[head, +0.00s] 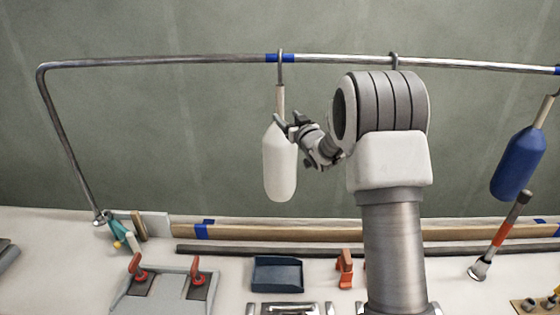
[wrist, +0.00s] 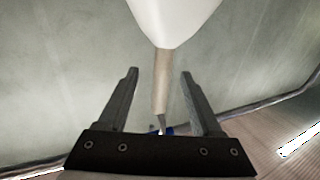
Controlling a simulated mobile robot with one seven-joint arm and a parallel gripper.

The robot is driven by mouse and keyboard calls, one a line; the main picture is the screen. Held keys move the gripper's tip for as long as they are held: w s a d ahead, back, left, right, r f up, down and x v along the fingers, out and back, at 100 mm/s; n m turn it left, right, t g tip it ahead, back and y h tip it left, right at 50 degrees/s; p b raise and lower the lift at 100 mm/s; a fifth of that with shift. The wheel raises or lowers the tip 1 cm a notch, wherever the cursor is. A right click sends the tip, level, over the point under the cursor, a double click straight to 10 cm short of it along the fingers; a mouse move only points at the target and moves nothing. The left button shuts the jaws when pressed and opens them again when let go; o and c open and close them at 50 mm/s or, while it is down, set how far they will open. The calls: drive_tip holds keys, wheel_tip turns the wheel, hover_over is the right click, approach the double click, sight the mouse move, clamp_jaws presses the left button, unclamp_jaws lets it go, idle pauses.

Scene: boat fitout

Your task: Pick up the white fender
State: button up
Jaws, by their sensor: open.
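The white fender (head: 279,165) hangs upright by its tan neck from a hook on the metal rail. My gripper (head: 284,122) is at its upper right side, near the neck, partly hidden by my own arm. In the wrist view, the fender's white body (wrist: 172,18) is at the top, and its tan neck (wrist: 161,80) runs between the fingers of my gripper (wrist: 159,73). The fingers are open, with a visible gap on each side of the neck. I cannot tell how deep the neck sits between them.
The metal rail (head: 180,60) runs above, with blue tape marks. A blue fender (head: 519,163) hangs at the right. Below are a dark blue tray (head: 278,274), a board with red-handled clamps (head: 160,295), an orange clamp (head: 345,268) and an orange-handled tool (head: 500,236).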

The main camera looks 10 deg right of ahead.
sight(282, 113)
drive_tip(key=shift+w+a+f+p, duration=0.1)
drive_tip(key=shift+w+a+p, duration=0.2)
drive_tip(key=shift+w, duration=0.6)
drive_tip(key=shift+w+a+f+p, duration=0.1)
drive_tip(key=shift+w+a+p, duration=0.15)
drive_tip(key=shift+w, duration=0.6)
drive_tip(key=shift+w+a+p, duration=0.25)
drive_tip(key=shift+w+p, duration=0.05)
drive_tip(key=shift+w, duration=0.6)
clamp_jaws()
drive_tip(key=shift+r, duration=0.15)
